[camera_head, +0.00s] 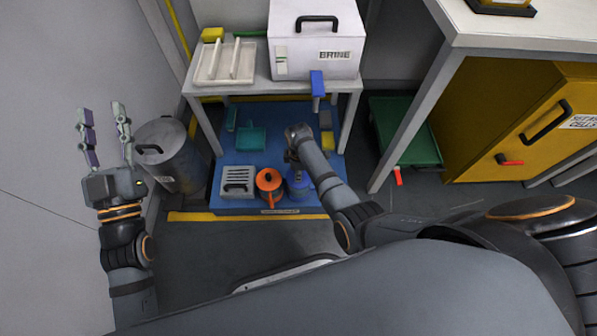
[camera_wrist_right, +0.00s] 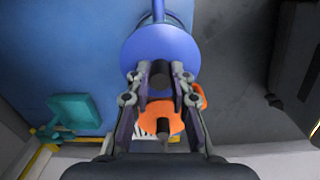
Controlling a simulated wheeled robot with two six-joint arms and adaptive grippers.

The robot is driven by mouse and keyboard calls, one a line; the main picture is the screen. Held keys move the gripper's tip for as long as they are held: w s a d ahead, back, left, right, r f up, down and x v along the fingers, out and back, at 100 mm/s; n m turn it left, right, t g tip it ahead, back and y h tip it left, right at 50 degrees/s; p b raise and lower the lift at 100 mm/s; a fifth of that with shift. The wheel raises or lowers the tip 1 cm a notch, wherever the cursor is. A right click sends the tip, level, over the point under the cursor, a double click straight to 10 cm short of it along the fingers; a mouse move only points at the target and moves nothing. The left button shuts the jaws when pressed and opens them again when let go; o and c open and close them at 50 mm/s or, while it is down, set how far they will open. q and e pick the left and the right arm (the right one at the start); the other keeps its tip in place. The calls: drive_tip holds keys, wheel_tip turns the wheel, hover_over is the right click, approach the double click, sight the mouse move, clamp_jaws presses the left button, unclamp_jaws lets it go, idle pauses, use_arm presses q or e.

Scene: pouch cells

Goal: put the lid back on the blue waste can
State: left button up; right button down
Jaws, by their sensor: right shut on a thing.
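The blue waste can (camera_head: 299,184) stands on the blue floor platform, partly hidden behind my right forearm. In the right wrist view, the round blue lid (camera_wrist_right: 160,48) faces the camera with a dark knob (camera_wrist_right: 160,74) at its near side. My right gripper (camera_wrist_right: 160,92) is shut on this knob; its fingers lie on both sides of it. In the head view my right gripper is mostly hidden by its own arm. I cannot tell whether the lid touches the can's rim. My left gripper (camera_head: 105,122) is open and empty, raised at the left.
An orange can (camera_head: 269,182) with a dark knob stands close beside the blue one. A table (camera_head: 262,82) with a brine box (camera_head: 316,42) stands above the platform.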

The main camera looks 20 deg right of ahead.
drive_tip(key=shift+f, duration=0.1)
idle(0.3)
drive_tip(key=shift+p, duration=0.35)
idle(0.4)
drive_tip(key=c, duration=1.1)
unclamp_jaws()
drive_tip(key=o, duration=0.5)
drive_tip(key=shift+c, duration=0.2)
